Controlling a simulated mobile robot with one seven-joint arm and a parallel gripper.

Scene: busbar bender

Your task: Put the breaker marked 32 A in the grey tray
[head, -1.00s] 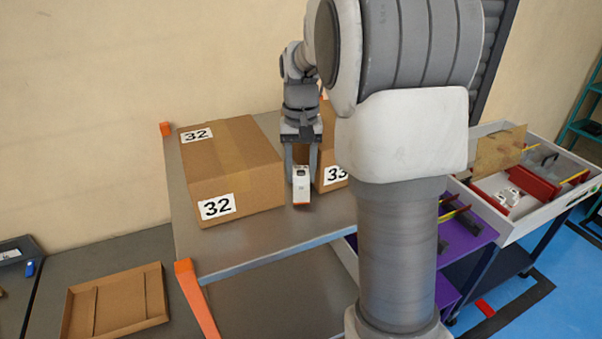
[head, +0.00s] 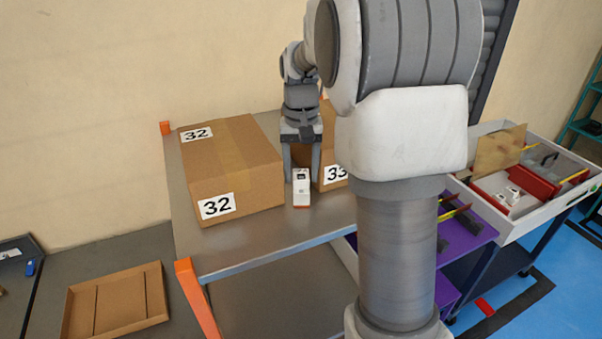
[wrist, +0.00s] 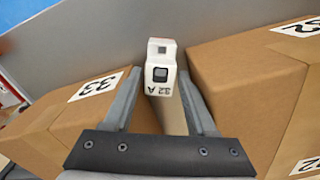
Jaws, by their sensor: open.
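The white breaker (head: 302,188) stands on the grey table between two cardboard boxes. In the wrist view the breaker (wrist: 160,68) shows "32 A" upside down on its face. My gripper (head: 302,178) is open, pointing down behind the breaker, one finger toward each side. In the wrist view the gripper's fingertips (wrist: 158,84) lie either side of the breaker's near end, with gaps visible. A dark grey tray-like holder (head: 15,252), cut off at the left edge, has a blue item in it; I cannot tell if it is the grey tray.
A box marked 32 (head: 262,172) stands close on the left. A box marked 33 (head: 333,172) is close on the right, partly hidden by my arm. The table front (head: 265,237) is clear. A flat cardboard tray (head: 118,302) lies lower left. A cart (head: 520,232) holds red bins.

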